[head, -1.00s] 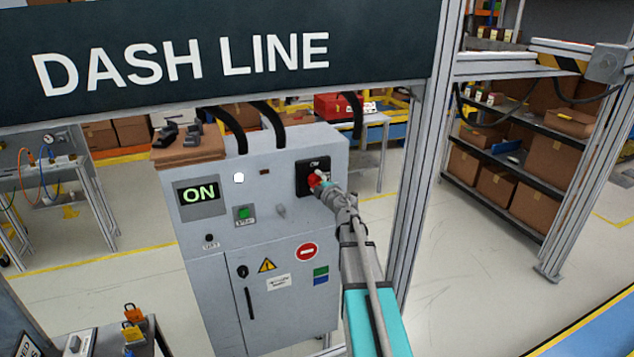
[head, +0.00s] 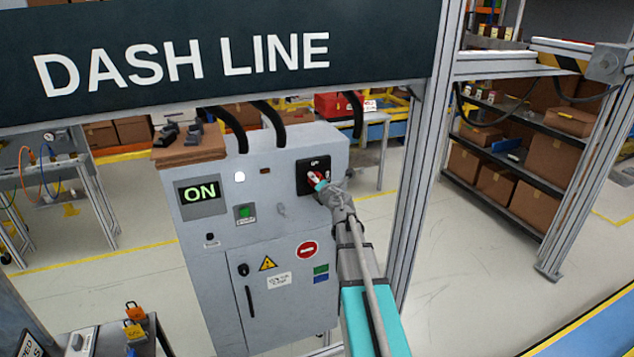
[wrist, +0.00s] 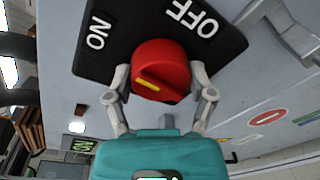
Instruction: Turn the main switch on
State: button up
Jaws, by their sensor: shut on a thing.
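The main switch is a red round knob (wrist: 160,66) with a yellow mark, on a black plate (wrist: 110,62) lettered ON and OFF. In the wrist view the yellow mark lies on the knob's lower left face, on the ON side of the plate. My gripper (wrist: 160,78) is shut on the knob, one finger on each side. In the head view my gripper (head: 319,184) covers part of the knob and plate. The display (head: 200,193) on the grey cabinet reads ON.
The grey cabinet (head: 225,260) carries a green button (head: 245,211), a white lamp (head: 239,177) and warning signs. A metal post (head: 407,190) stands just right of my arm. The DASH LINE sign (head: 200,55) hangs above.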

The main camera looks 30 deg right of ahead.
jog(key=shift+n, duration=0.7)
jog(key=o, duration=1.1)
